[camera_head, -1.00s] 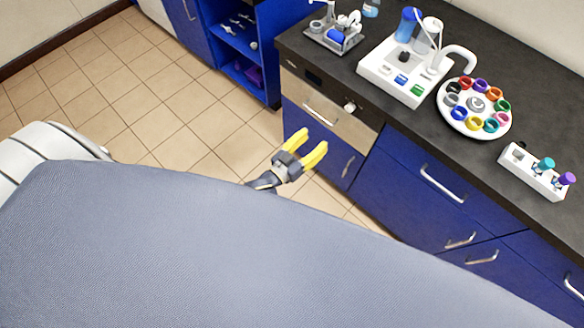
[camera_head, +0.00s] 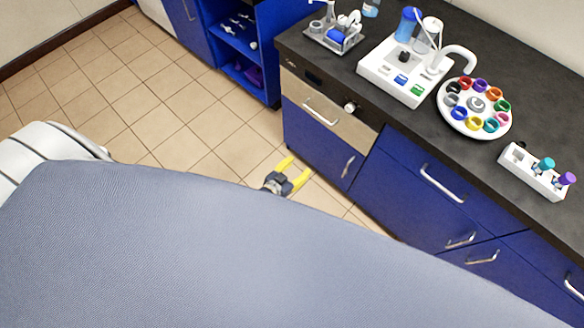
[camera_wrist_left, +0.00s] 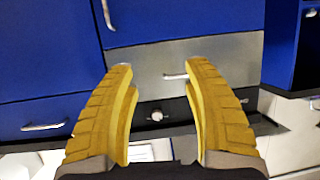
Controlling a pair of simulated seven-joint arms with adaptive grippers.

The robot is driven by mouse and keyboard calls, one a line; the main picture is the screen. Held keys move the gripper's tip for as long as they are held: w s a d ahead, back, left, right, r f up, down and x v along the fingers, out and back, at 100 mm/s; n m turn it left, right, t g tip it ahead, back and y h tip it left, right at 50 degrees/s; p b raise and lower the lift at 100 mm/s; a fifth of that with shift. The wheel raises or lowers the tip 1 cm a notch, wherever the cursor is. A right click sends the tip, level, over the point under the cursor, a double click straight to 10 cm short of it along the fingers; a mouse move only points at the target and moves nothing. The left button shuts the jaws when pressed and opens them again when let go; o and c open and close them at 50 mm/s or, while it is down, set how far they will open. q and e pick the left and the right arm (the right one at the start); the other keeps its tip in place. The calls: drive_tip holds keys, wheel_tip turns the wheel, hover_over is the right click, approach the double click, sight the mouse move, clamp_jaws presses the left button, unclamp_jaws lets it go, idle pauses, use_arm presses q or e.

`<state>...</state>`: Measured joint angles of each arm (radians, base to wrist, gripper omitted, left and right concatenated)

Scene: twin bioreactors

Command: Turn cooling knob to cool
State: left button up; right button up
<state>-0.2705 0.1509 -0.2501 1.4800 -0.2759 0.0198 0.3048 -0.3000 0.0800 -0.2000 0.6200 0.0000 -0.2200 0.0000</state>
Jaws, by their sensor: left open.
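A small white round knob (camera_head: 350,107) sits on the dark strip above the steel drawer front (camera_head: 330,118). It also shows in the left wrist view (camera_wrist_left: 155,115), lying between my fingers in the picture. Its setting is too small to read. My left gripper (camera_head: 298,168) has yellow fingers and is open and empty. It is in front of the blue cabinet, apart from the knob and below it in the head view. In the left wrist view, both fingers (camera_wrist_left: 160,68) are spread, with the steel drawer front beyond them. My right gripper is not in view.
The steel drawer has a bar handle (camera_head: 320,111). On the dark countertop (camera_head: 480,70) stand a white device (camera_head: 393,82), a round tray of coloured vials (camera_head: 447,102) and a white rack (camera_head: 530,175). Tiled floor (camera_head: 170,120) lies open left of the cabinet.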

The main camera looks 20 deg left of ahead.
use_arm(q)
drive_tip(key=shift+g+y, duration=0.4)
drive_tip(key=shift+g, duration=0.3)
drive_tip(key=shift+s+a+f, duration=0.2)
drive_tip(key=shift+s+f, duration=0.2)
drive_tip(key=shift+f, duration=0.4)
drive_tip(key=shift+s+a+f, duration=0.2)
drive_tip(key=shift+s+f, duration=0.2)
drive_tip(key=shift+f, duration=0.45)
drive_tip(key=shift+s+a+f, duration=0.2)
drive_tip(key=shift+s+f, duration=0.2)
drive_tip(key=shift+f, duration=0.4)
